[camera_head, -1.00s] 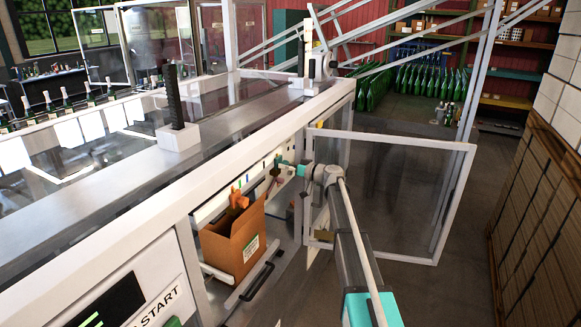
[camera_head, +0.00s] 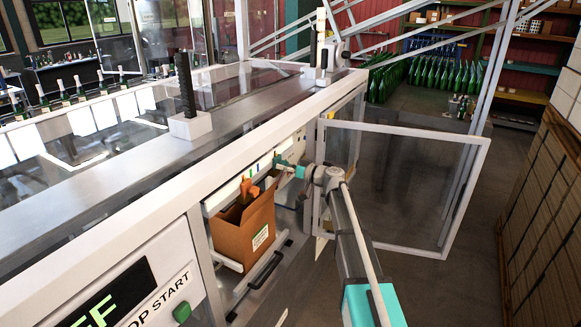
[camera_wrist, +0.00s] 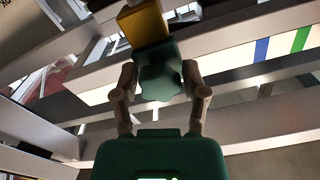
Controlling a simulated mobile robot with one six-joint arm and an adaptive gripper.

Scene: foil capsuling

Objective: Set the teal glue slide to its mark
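My gripper (camera_head: 283,162) reaches into the open front bay of the white machine, at a pale rail, in the head view. In the wrist view its two fingers (camera_wrist: 160,68) flank a dark teal block (camera_wrist: 160,82), which looks like the glue slide. The fingertips are close to its sides; whether they press on it is unclear. A yellow block (camera_wrist: 143,25) shows just beyond the teal one. A pale strip (camera_wrist: 280,52) to the right carries a blue mark (camera_wrist: 262,50) and a green mark (camera_wrist: 301,40). No teal mark can be made out.
An open cardboard box (camera_head: 243,235) with orange items stands in the bay, left of my gripper. An open clear door (camera_head: 400,185) with a white frame stands to the right of my arm. The machine's top beam (camera_head: 240,130) runs above the bay.

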